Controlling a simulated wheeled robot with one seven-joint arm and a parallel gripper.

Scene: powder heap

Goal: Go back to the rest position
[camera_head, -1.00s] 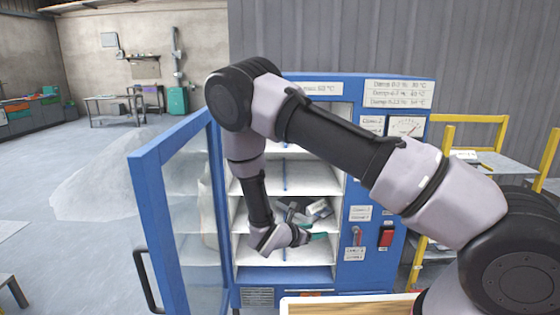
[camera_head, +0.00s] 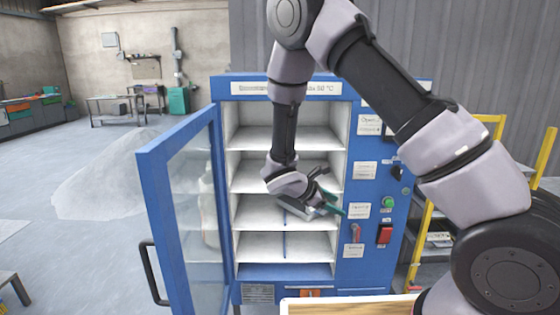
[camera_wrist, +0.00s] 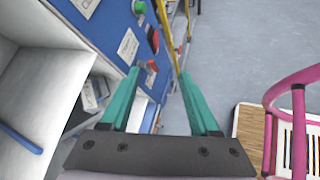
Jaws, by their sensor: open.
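My gripper (camera_head: 336,207) is open, with two teal fingers apart and nothing between them. In the head view it is in front of the middle shelves of the blue cabinet (camera_head: 257,294), near the right side of the opening. In the wrist view the open fingers (camera_wrist: 160,78) point along the cabinet's control panel toward the floor. Small grey-white items show on a shelf in the wrist view (camera_wrist: 93,95); my gripper partly hides that spot in the head view.
The cabinet's glass door (camera_head: 146,205) stands open to the left. A pale powder heap (camera_head: 105,180) lies on the floor behind it. Yellow rails (camera_head: 546,160) stand at the right. A wooden board (camera_wrist: 247,140) and a pink-handled white item (camera_wrist: 300,120) are near my right.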

